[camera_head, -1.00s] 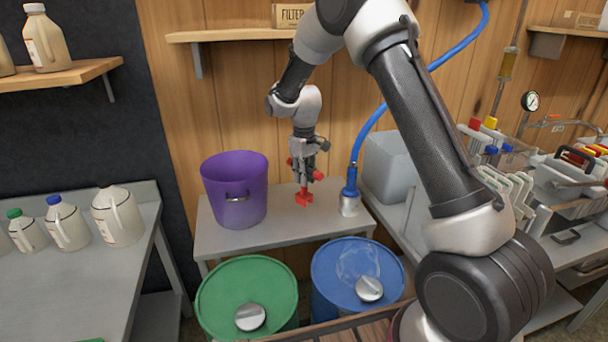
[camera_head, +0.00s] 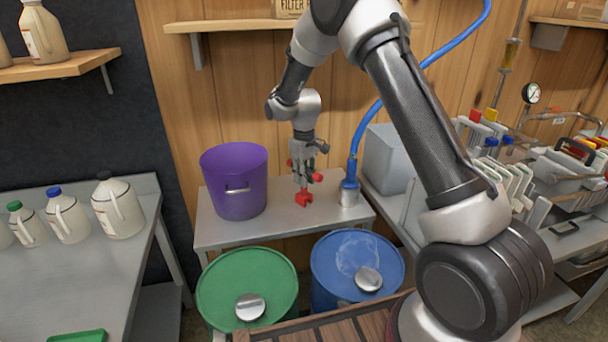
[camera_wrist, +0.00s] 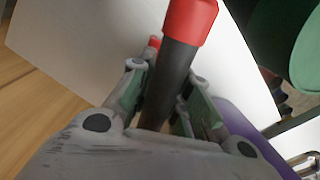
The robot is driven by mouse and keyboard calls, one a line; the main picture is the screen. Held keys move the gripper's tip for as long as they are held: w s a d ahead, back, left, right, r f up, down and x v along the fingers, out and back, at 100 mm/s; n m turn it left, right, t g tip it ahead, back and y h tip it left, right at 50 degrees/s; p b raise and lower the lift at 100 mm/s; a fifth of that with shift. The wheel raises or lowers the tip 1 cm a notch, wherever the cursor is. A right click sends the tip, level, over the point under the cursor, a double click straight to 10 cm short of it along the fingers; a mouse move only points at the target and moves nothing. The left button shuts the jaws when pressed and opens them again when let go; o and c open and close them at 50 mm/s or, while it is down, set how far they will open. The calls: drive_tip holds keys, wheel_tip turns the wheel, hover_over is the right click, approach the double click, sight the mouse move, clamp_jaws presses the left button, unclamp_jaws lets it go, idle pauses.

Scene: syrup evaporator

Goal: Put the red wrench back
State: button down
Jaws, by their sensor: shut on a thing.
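The red wrench (camera_head: 303,198) hangs upright below my gripper (camera_head: 303,168), its red jaw end down, over the grey bench (camera_head: 265,222) to the right of the purple bucket. I cannot tell whether its lower end touches the bench. My gripper is shut on the wrench. In the wrist view, the wrench's dark shaft (camera_wrist: 169,85) runs between the fingers (camera_wrist: 165,95), with a red end toward the camera and a bit of red beyond the fingers.
The purple bucket (camera_head: 236,183) stands left of the wrench. A blue hose with a metal end (camera_head: 349,194) is close on its right. A green drum (camera_head: 246,285) and a blue drum (camera_head: 357,265) stand in front of the bench. White jugs (camera_head: 117,208) are on the left table.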

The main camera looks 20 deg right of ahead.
drive_tip(key=c, duration=1.3)
unclamp_jaws()
drive_tip(key=shift+o, duration=0.2)
drive_tip(key=o, duration=0.6)
drive_tip(key=shift+o, duration=0.2)
drive_tip(key=shift+r, duration=3.95)
